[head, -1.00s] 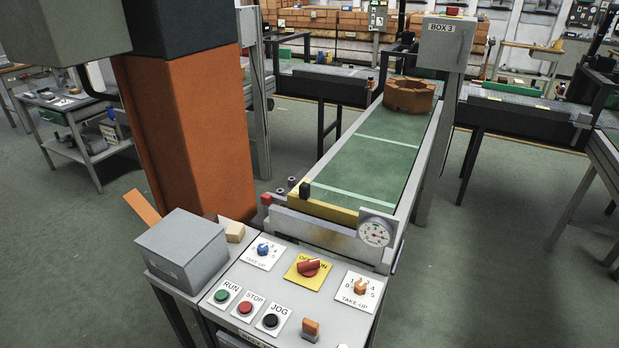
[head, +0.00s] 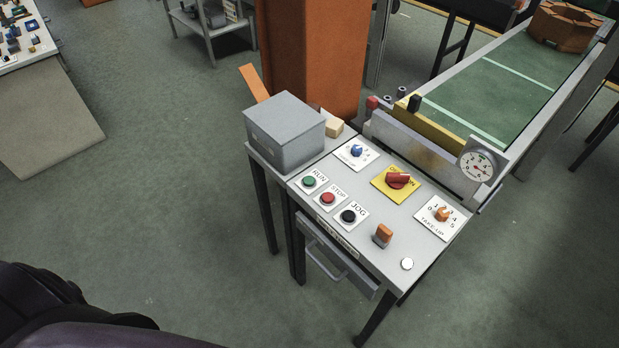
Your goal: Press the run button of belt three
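The green RUN button (head: 309,182) sits on a white plate at the left of the grey control panel (head: 375,244). The red STOP button (head: 328,198) and the black JOG button (head: 348,216) lie in a row beside it. The belt (head: 490,95) runs from behind the panel to the upper right, with a brown ring-shaped part (head: 566,24) on it. A dark part of my own body fills the lower left corner. Neither gripper is visible. No number for this belt shows now.
A grey box (head: 286,131) stands on the panel's left end, close to RUN. An orange column (head: 317,60) rises behind.

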